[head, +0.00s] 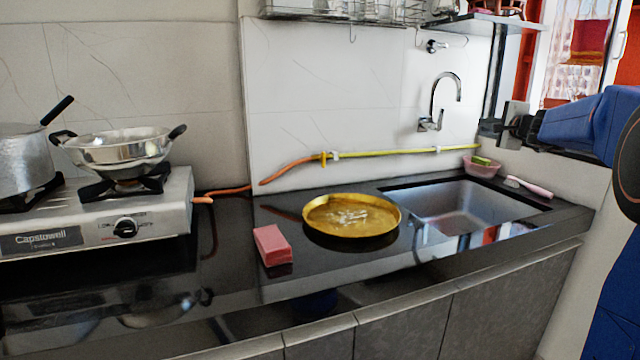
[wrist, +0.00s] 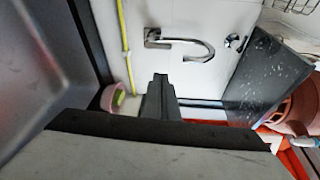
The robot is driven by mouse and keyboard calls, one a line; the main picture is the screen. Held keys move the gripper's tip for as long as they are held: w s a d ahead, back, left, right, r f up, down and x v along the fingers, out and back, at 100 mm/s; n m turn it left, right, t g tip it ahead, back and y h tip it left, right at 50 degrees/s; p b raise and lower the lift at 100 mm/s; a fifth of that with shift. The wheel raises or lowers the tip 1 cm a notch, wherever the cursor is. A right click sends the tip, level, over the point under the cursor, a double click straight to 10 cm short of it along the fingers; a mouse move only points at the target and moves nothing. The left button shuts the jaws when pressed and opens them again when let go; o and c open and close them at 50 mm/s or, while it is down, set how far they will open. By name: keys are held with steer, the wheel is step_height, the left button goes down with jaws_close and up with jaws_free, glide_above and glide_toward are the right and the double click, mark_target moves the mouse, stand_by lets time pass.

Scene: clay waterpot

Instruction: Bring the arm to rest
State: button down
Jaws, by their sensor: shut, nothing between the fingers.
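My gripper (head: 490,127) is at the right of the head view, at the end of my blue arm. It is raised above the counter, in front of the wall near the window, to the right of the tap. In the wrist view my gripper (wrist: 160,80) shows as dark fingers shut together with nothing held. The fingers point toward the tiled wall and are apart from the tap (wrist: 200,45).
A sink (head: 455,205) lies below and left of my gripper, with a pink bowl (head: 480,168) behind it. A golden pan (head: 352,216), a pink block (head: 272,245) and a stove (head: 120,220) stand further left. A reddish-brown rounded vessel (wrist: 298,112) is at the wrist view's right.

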steer(key=s+a+f+n+g+y, duration=0.15)
steer(key=s+a+f+n, duration=0.25)
steer(key=s+a, duration=0.4)
steer(key=s+a+f+n+g+y, duration=0.1)
steer(key=s+a+f+n+g, duration=0.25)
steer(key=s+a, duration=0.5)
steer(key=s+a+f+n+g+y, duration=0.1)
steer(key=s+a+f+n, duration=0.3)
steer(key=s+a, duration=0.45)
steer(key=s+f+n+g+h, duration=0.1)
steer(key=s+f+n+g, duration=0.1)
steer(key=s+f, duration=0.5)
steer(key=s+d+f+n+g+h, duration=0.1)
steer(key=s+f, duration=0.6)
steer(key=s, duration=0.7)
steer(key=s+d+f+n+g+h, duration=0.1)
steer(key=s+f+n+g+h, duration=0.1)
steer(key=s+f, duration=0.5)
steer(key=s+n+g, duration=0.1)
steer(key=s+n, duration=0.1)
steer(key=s, duration=0.1)
steer(key=shift+s+f+h, duration=0.3)
steer(key=shift+f+h, duration=0.05)
steer(key=shift+s+r, duration=0.2)
